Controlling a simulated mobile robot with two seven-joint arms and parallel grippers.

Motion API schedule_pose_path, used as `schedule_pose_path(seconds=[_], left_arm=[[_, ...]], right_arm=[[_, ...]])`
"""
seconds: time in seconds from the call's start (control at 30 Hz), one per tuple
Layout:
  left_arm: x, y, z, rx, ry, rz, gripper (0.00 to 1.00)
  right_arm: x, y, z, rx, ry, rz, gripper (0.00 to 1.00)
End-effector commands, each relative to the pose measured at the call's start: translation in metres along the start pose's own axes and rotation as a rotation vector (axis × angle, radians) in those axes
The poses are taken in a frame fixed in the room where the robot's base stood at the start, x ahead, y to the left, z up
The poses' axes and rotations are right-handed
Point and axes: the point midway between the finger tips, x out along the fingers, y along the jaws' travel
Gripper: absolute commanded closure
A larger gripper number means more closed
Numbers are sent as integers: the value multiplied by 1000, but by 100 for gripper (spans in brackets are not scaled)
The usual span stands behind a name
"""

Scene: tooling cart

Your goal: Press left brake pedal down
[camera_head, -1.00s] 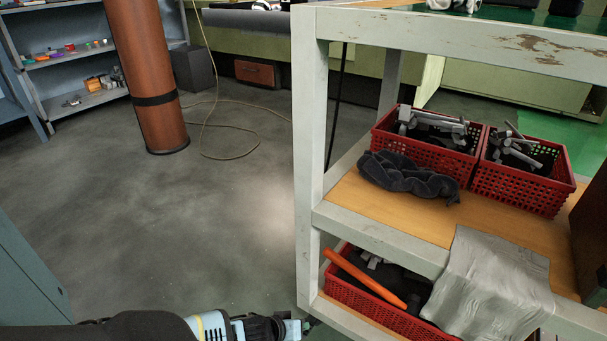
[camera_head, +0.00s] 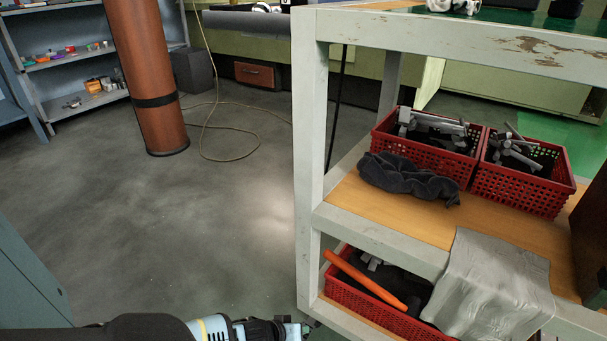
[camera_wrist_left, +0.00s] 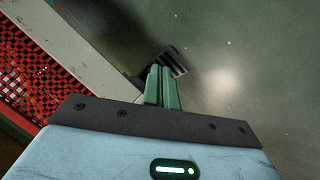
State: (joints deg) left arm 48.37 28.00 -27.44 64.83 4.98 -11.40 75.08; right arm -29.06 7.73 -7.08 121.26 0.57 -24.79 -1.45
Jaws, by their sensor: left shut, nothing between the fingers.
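A dark, ridged pedal (camera_wrist_left: 178,62) shows in the left wrist view, low by the cart's pale leg and just beyond my fingertips. My left gripper (camera_wrist_left: 163,85) is shut, with its two greenish fingers side by side and nothing between them. The fingers overlap part of the pedal in the picture, and I cannot tell whether they touch it. In the head view my left gripper (camera_head: 306,327) is at the bottom edge, beside the foot of the cart (camera_head: 309,150). The pedal is not clear there. My right gripper is not in view.
Red baskets (camera_head: 520,190) with metal parts and a dark cloth (camera_head: 405,178) sit on the middle shelf. A grey cloth (camera_head: 495,285) hangs over its edge. A lower red basket (camera_head: 345,290) holds an orange-handled thing. The floor left of the cart is clear.

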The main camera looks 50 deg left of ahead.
Motion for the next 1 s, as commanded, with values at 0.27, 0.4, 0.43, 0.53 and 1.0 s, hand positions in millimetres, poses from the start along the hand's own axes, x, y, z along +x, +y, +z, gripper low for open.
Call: schedule_pose_path(seconds=[0.27, 0.4, 0.43, 0.53, 1.0], left_arm=[[1, 0, 1, 0, 0, 0, 100], [1, 0, 1, 0, 0, 0, 100], [1, 0, 1, 0, 0, 0, 100], [-1, 0, 0, 0, -1, 0, 100], [-16, 11, -11, 0, 1, 0, 100]], right_arm=[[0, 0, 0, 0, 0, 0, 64], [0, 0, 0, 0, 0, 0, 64], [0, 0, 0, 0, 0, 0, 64], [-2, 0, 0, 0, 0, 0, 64], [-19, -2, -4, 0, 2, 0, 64]])
